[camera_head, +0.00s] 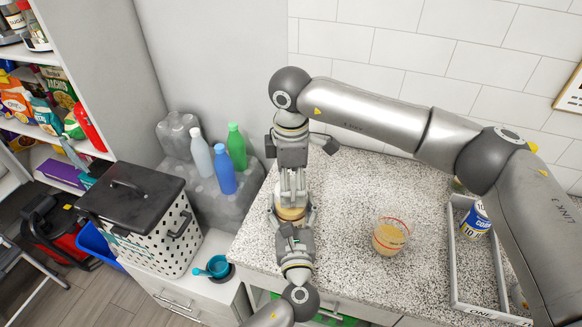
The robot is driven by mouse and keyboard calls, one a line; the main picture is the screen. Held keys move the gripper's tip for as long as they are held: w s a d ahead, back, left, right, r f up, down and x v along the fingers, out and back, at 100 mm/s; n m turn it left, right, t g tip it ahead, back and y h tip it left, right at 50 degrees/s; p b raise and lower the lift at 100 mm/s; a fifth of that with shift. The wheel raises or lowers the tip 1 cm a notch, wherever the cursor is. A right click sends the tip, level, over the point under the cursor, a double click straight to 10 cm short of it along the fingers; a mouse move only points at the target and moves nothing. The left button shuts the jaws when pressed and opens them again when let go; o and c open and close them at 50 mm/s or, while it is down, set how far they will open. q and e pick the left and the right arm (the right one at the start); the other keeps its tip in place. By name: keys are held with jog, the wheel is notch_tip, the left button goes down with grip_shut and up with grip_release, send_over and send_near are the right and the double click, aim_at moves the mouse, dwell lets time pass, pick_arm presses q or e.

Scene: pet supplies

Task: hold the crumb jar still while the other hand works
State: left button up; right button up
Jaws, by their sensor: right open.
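A small round jar with tan contents (291,213), which I take for the crumb jar, stands near the left front of the speckled counter (345,190). My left gripper (293,216) reaches up from the bottom of the picture, its fingers on both sides of the jar, seemingly closed on it. My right gripper (292,192) points down from above, open, with its fingertips just over the jar's top. The fingers hide much of the jar, and I cannot tell whether the right ones touch it.
A clear cup with tan contents and red markings (390,237) stands to the right. A pale tray (457,275) with a blue-and-white can (476,219) lies farther right, partly behind my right arm. Bottles (225,181) and a lidded basket (150,240) are left of the counter.

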jog(key=shift+f, duration=0.7)
